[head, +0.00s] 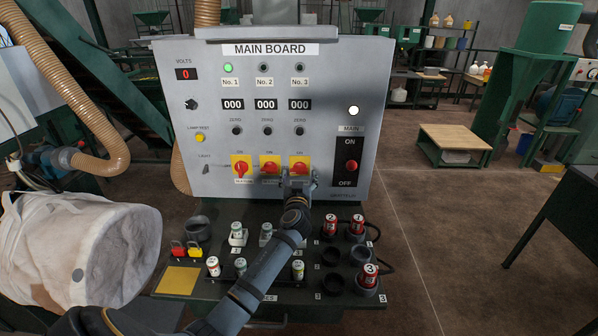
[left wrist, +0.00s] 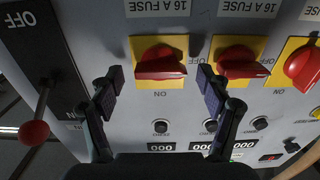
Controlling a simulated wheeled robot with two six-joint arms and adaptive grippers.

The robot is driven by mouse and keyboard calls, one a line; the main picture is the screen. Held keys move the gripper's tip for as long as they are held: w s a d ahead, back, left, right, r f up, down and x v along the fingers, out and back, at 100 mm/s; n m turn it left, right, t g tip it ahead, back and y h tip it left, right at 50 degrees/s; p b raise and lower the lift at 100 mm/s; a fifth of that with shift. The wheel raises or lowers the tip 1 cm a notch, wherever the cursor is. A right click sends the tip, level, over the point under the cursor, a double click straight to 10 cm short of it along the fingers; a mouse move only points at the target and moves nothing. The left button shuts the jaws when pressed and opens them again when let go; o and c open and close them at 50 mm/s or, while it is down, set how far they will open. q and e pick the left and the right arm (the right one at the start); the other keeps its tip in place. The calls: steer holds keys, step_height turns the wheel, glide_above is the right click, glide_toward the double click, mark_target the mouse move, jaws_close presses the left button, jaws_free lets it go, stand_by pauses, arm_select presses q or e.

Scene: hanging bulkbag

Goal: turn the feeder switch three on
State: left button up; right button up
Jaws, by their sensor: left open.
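Feeder switch three (head: 299,163) is a red rotary knob on a yellow plate, the rightmost of three on the main board. In the left wrist view, which is upside down, the knob (left wrist: 160,66) lies crosswise, its handle roughly horizontal. My left gripper (head: 299,181) is in front of this switch and partly covers its lower part. In the left wrist view the open left gripper (left wrist: 160,90) has one finger on each side of the knob, with nothing between the pads. Whether the pads reach the knob's depth is unclear. My right gripper is out of view.
Switch two (head: 269,167), also crosswise, and switch one (head: 241,167), turned upright, sit alongside. The No. 1 lamp (head: 227,68) is green. The main lever (head: 351,166) is on the right. Below is a shelf with fuses (head: 331,225); a white bag (head: 85,250) hangs left.

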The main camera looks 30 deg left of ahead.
arm_select(q)
steer(key=shift+w+a+r, duration=0.15)
steer(key=shift+w, duration=0.3)
steer(key=shift+w+a, duration=0.1)
steer(key=shift+a, duration=0.1)
steer(key=c, duration=0.5)
steer(key=shift+d, duration=0.1)
steer(key=c, duration=0.7)
steer(key=shift+o, duration=0.2)
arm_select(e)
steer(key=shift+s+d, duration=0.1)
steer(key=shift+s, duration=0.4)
